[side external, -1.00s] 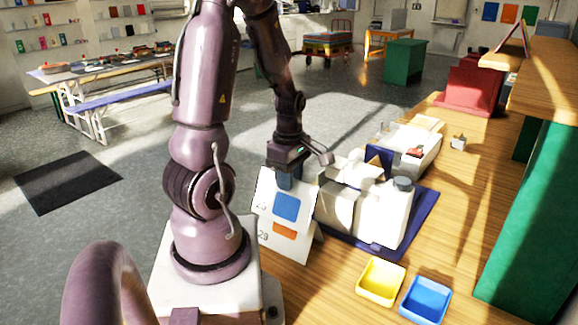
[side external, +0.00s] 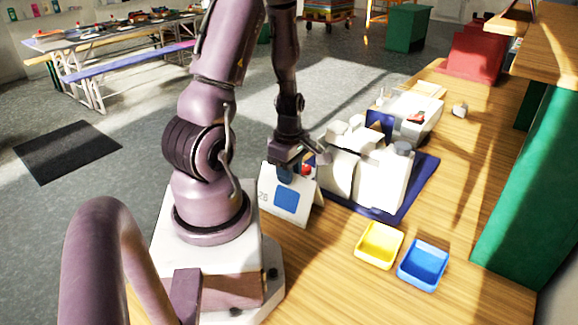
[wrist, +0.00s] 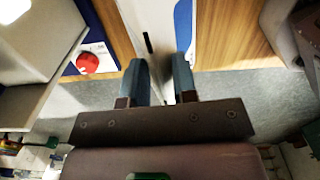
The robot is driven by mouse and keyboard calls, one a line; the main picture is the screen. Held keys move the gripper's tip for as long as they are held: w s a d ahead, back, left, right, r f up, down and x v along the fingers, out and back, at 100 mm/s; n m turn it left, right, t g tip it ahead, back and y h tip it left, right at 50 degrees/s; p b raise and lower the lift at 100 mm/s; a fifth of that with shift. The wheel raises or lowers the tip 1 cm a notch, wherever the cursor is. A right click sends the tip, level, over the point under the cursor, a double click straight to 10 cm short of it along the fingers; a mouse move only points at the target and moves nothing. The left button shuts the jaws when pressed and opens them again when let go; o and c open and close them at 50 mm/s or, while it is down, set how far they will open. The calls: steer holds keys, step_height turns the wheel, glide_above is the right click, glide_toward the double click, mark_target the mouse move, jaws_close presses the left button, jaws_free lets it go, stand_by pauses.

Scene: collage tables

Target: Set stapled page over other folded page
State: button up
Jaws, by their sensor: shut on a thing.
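A white folded page with a blue square (side external: 271,203) stands like a tent near my base in the side view, with a printed number at its left. My gripper (side external: 290,172) is at its upper edge, pointing down, shut on the page. In the wrist view the page's white top (wrist: 138,12) lies between the fingers of my gripper (wrist: 160,78). A small dark mark, perhaps a staple, shows on that fold. The other folded page, with an orange patch, does not show now; the blue-square page appears to cover it.
White block-like machines (side external: 378,185) stand on a dark blue mat (side external: 424,180) close to the right of my gripper. A red knob (wrist: 88,63) is near the left finger. A yellow tray (side external: 380,246) and a blue tray (side external: 423,264) sit in front. Wooden tabletop around the trays is clear.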

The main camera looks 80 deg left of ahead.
steer(key=o, duration=0.8)
steer(key=shift+o, duration=0.2)
steer(key=shift+r, duration=3)
